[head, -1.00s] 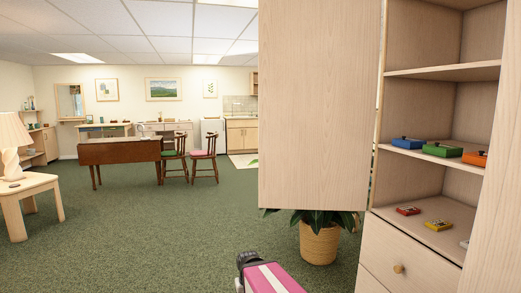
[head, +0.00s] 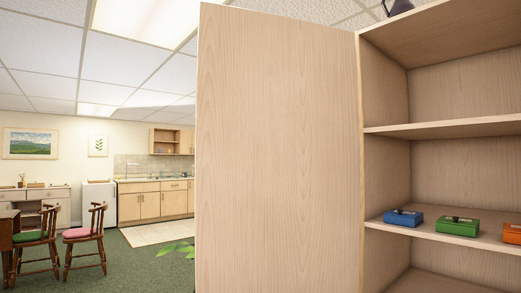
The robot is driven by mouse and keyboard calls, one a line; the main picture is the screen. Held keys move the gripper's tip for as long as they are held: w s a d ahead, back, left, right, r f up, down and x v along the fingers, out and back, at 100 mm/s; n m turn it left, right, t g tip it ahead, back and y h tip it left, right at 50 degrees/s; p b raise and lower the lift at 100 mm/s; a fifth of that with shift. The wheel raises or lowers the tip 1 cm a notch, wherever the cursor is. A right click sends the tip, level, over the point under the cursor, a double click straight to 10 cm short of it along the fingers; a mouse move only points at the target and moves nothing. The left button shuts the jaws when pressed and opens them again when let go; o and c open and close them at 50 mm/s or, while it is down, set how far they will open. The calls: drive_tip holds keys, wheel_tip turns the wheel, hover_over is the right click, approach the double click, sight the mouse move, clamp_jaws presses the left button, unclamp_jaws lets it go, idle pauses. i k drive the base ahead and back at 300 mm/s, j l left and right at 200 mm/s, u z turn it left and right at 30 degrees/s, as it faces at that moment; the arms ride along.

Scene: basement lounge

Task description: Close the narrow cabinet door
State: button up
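The narrow cabinet door (head: 279,150) stands wide open in the middle of the head view, a tall pale wood panel with its right edge at the cabinet's left side. The open cabinet (head: 387,92) fills the right side, showing its shelves. A small dark piece shows at the top right, above the cabinet's front corner; I cannot tell what it is. My gripper is not visible in the head view.
A shelf inside the cabinet holds a blue box (head: 403,217), a green box (head: 457,226) and an orange box (head: 512,234). Leaves of a plant (head: 176,249) show left of the door. Chairs (head: 84,238) stand farther left, with green carpet between.

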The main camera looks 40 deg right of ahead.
sight(278, 198)
drive_tip(key=i, duration=1.75)
drive_tip(key=i+z, duration=0.2)
drive_tip(key=z, duration=0.25)
drive_tip(key=i+j+z, duration=0.1)
drive_tip(key=z, duration=0.3)
drive_tip(key=i+j+z, duration=0.15)
drive_tip(key=z, duration=0.3)
drive_tip(key=i+z, duration=0.1)
drive_tip(key=z, duration=3.1)
drive_tip(key=k+l+u, duration=0.15)
drive_tip(key=k+l, duration=0.2)
drive_tip(key=k, duration=0.2)
drive_tip(key=k+l+u, duration=0.15)
drive_tip(key=k+l, duration=0.2)
drive_tip(key=k, duration=0.2)
